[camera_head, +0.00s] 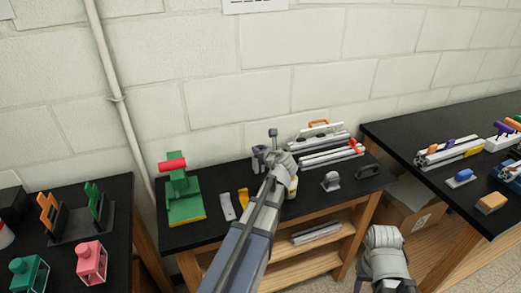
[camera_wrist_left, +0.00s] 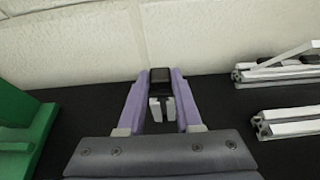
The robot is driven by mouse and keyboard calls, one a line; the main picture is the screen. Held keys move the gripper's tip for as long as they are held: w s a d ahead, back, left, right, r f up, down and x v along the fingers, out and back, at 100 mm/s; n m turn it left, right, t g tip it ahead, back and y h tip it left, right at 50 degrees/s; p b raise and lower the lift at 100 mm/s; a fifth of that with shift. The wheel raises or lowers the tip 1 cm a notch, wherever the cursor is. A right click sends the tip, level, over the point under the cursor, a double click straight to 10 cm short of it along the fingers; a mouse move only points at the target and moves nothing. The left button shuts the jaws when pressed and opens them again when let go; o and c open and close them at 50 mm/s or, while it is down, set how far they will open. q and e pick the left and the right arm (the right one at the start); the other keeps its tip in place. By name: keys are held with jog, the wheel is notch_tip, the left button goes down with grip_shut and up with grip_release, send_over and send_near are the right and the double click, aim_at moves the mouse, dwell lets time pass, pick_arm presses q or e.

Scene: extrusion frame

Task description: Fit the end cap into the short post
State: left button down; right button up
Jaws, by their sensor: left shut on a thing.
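My left gripper (camera_head: 272,150) is over the back of the middle black table. In the left wrist view its purple fingers (camera_wrist_left: 156,100) are shut on a small black block, which looks like the end cap (camera_wrist_left: 160,76). Two light grey upright pieces (camera_wrist_left: 170,109) show just below the block, between the fingers. I cannot tell whether they belong to the cap or to the short post. In the head view the dark block's top (camera_head: 273,132) stands above the gripper. I cannot make out the short post for certain. My right gripper's fingers are not visible.
A green stand with a red part (camera_head: 184,200) is left of my left arm. Grey and yellow pieces (camera_head: 228,206) lie beside it. Light extrusion bars (camera_head: 330,156) lie at the back right. Grey parts (camera_head: 331,181) are nearer the right edge. A block wall (camera_head: 240,95) stands behind.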

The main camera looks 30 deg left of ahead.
pick_arm(q)
jog(key=shift+f, duration=0.2)
dwell(0.4)
jog(key=shift+f+b, duration=0.7)
jog(key=shift+b, duration=0.2)
jog(key=c, duration=0.5)
grip_release()
jog(key=shift+s+d+r, duration=0.1)
jog(key=p+v, duration=0.3)
jog(key=v, duration=0.4)
jog(key=shift+s+d, duration=0.15)
jog(key=shift+r, duration=0.1)
